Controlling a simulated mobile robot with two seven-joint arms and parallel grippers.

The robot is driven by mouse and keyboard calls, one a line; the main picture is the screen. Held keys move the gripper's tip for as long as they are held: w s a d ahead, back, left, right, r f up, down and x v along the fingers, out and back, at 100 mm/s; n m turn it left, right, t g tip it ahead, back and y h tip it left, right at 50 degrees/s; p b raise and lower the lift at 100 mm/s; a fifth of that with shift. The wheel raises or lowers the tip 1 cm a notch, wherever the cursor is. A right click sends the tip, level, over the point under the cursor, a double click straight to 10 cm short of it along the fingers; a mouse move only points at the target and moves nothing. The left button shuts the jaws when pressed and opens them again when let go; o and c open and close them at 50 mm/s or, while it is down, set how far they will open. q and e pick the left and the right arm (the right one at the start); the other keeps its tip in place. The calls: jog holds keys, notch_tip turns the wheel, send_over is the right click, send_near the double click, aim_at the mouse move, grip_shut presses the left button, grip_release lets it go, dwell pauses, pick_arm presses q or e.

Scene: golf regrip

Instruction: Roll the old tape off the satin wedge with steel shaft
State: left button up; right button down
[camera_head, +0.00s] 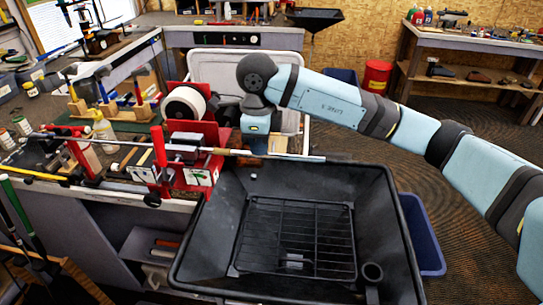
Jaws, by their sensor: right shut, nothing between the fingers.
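The club's steel shaft (115,141) lies nearly level across the bench, held in a red vise (160,160). Its head end is at the left, small and hard to make out. A pale butt section (300,157) sticks out to the right over the black tray; I cannot tell tape from bare steel there. My right gripper (256,150) points down at this section, its fingers small and partly lost against the shaft. It is shut and holds nothing. Whether it touches the shaft is unclear. My left gripper is not in view.
The black tray (385,215) with a wire rack (300,240) sits below the shaft end; a small pale scrap (295,262) lies inside. A white roll (185,103) stands behind the vise. A blue bin (422,235) is at the right. Bottles and tools crowd the bench's left.

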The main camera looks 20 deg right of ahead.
aim_at(240, 152)
jog(key=shift+a, duration=0.1)
jog(key=shift+w+a+b, duration=0.3)
jog(key=shift+w+a, duration=0.3)
jog(key=shift+a, duration=0.3)
jog(key=shift+w+a+b, duration=0.25)
jog(key=shift+w+a, duration=0.35)
jog(key=shift+a, duration=0.3)
jog(key=shift+w+a+b, duration=0.3)
jog(key=shift+w+a, duration=0.3)
jog(key=shift+a, duration=0.35)
jog(key=shift+w+a+b, duration=0.25)
jog(key=shift+w+a, duration=0.3)
jog(key=shift+a, duration=0.35)
jog(key=shift+d, duration=0.1)
jog(key=shift+s+d+b, duration=0.25)
jog(key=shift+s+d, duration=0.35)
jog(key=shift+d, duration=0.3)
jog(key=shift+s+d+b, duration=0.2)
jog(key=shift+s+d, duration=0.4)
jog(key=shift+d, duration=0.25)
jog(key=shift+d, duration=0.1)
jog(key=s+d, duration=0.1)
jog(key=d+b, duration=0.1)
jog(key=d, duration=0.1)
jog(key=shift+s+f, duration=0.15)
jog(key=shift+s, duration=0.25)
jog(key=shift+s+d, duration=0.25)
jog(key=shift+d, duration=0.05)
